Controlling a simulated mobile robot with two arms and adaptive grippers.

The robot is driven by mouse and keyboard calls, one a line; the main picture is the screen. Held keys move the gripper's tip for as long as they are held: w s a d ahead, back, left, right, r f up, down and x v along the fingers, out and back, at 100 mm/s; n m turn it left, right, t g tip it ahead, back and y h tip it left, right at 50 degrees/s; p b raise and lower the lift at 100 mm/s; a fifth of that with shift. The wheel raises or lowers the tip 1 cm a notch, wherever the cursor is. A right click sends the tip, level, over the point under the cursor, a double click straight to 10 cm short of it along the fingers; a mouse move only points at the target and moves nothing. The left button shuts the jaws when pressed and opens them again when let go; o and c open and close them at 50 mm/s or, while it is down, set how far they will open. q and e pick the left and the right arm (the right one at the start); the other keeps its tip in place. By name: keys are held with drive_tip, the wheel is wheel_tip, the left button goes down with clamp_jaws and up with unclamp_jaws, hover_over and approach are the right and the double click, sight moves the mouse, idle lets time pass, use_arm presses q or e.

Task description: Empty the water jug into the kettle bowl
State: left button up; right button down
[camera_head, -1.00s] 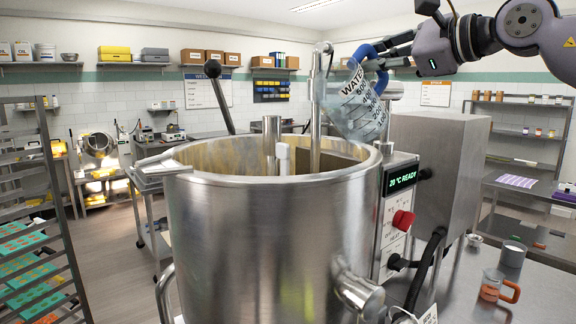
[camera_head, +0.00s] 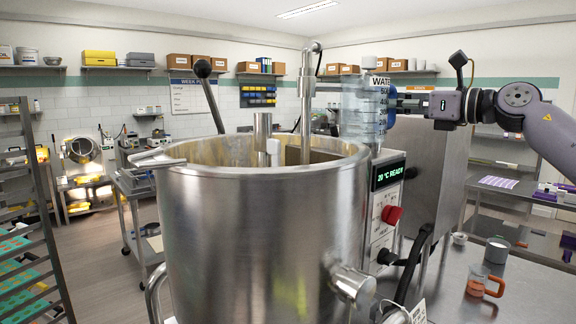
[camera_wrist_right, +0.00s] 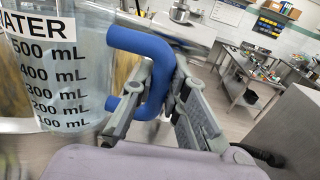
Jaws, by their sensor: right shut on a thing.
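The water jug (camera_head: 362,112) is clear with a blue handle and a printed scale, and it stands upright in the air at the right rim of the kettle bowl (camera_head: 262,215). My right gripper (camera_head: 394,103) is shut on the jug's handle from the right. In the right wrist view the gripper's fingers (camera_wrist_right: 160,100) are around the blue handle beside the jug's scale (camera_wrist_right: 58,75). How much water is in the jug, I cannot tell. The bowl is a big steel vessel with stirrer shafts inside; its floor is hidden. My left gripper is out of view.
The control box (camera_head: 385,195) with a red knob reads "20 °C READY". An upright rod (camera_head: 306,95) and a black-knobbed lever (camera_head: 210,95) rise above the bowl. An orange-handled cup (camera_head: 482,281) and a grey cup (camera_head: 497,250) stand on the right table.

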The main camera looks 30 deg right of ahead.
drive_tip(key=shift+s+d, duration=0.1)
drive_tip(key=shift+d, duration=0.25)
drive_tip(key=shift+f, duration=0.15)
drive_tip(key=shift+a+r+p, duration=0.15)
drive_tip(key=shift+r+p, duration=0.05)
drive_tip(key=shift+p, duration=0.1)
drive_tip(key=shift+r+p, duration=0.3)
drive_tip(key=shift+r, duration=0.05)
wheel_tip(320, 180, up, 4)
drive_tip(key=p, duration=0.4)
drive_tip(key=shift+r, duration=0.1)
drive_tip(key=s+a+b, duration=0.4)
drive_tip(key=s+b, duration=0.3)
drive_tip(key=b, duration=0.1)
